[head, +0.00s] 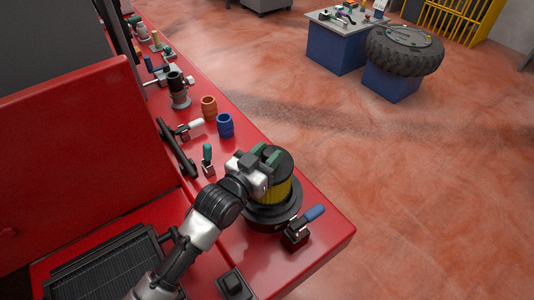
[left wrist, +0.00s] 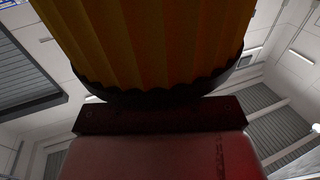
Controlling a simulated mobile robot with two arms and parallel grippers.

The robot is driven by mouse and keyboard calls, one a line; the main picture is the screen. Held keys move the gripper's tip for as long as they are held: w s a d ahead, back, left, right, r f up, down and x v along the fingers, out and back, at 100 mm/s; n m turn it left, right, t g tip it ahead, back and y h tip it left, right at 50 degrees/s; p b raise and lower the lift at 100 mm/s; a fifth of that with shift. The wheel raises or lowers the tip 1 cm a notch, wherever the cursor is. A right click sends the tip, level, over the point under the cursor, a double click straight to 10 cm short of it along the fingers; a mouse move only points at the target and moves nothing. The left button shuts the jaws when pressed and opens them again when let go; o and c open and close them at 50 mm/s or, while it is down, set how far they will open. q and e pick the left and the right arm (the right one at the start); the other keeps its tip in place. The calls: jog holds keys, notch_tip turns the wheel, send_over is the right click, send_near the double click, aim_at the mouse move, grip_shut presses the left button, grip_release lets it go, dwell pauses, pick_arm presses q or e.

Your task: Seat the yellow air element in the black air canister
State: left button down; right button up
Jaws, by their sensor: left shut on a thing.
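The yellow air element (head: 283,191), a pleated cylinder with a black top cap, stands upright over the black air canister (head: 271,218) near the red surface's front corner. Its lower end meets the canister's dark rim in the head view; I cannot tell how deep it sits. My left gripper (head: 262,166) is shut on the element near its top, reaching in from the left. In the left wrist view the yellow pleats (left wrist: 150,45) and a black scalloped edge fill the top, close to the gripper. My right gripper is not in view.
A blue-handled clamp (head: 300,230) stands right of the canister, and a green-handled one (head: 208,160) to its left. Blue (head: 225,125) and orange (head: 209,108) cups stand farther back on the red surface (head: 325,245). A tyre (head: 404,52) lies on a blue stand across the floor.

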pick_arm(q)
jog(key=shift+f+b, duration=1.9)
jog(key=shift+f, duration=0.75)
jog(key=shift+r, duration=0.2)
